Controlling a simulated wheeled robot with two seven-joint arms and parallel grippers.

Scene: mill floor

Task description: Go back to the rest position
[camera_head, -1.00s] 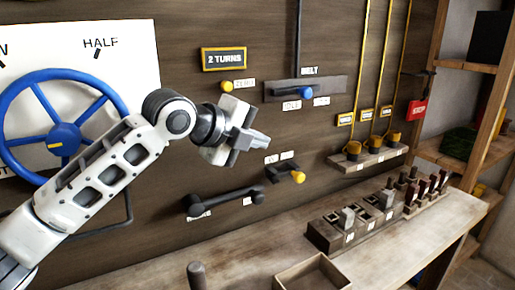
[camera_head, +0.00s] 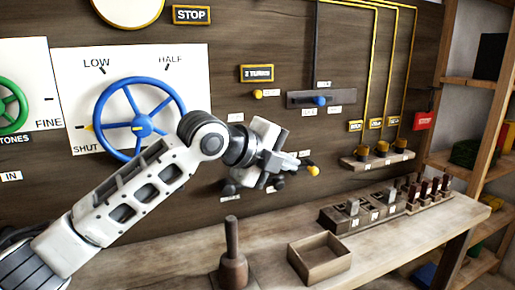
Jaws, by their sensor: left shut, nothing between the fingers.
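My left gripper (camera_head: 296,162) is shut and empty. It is raised in front of the dark wall panel, over the area of the black lever (camera_head: 276,184) with the "2 TURNS" sign (camera_head: 257,73) above. It hides part of that lever and of the yellow-knobbed handle (camera_head: 313,171); I cannot tell from this view whether it touches either. My left arm comes in from the lower left and passes in front of the lower edge of the blue wheel's white plate. My right gripper does not show.
The blue handwheel (camera_head: 138,127) and green wheel (camera_head: 10,103) are on the left. A wooden open box (camera_head: 319,259) and a dark upright handle (camera_head: 232,252) stand on the bench (camera_head: 390,241). Switch blocks (camera_head: 362,214) line its back. Shelves (camera_head: 462,164) stand right.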

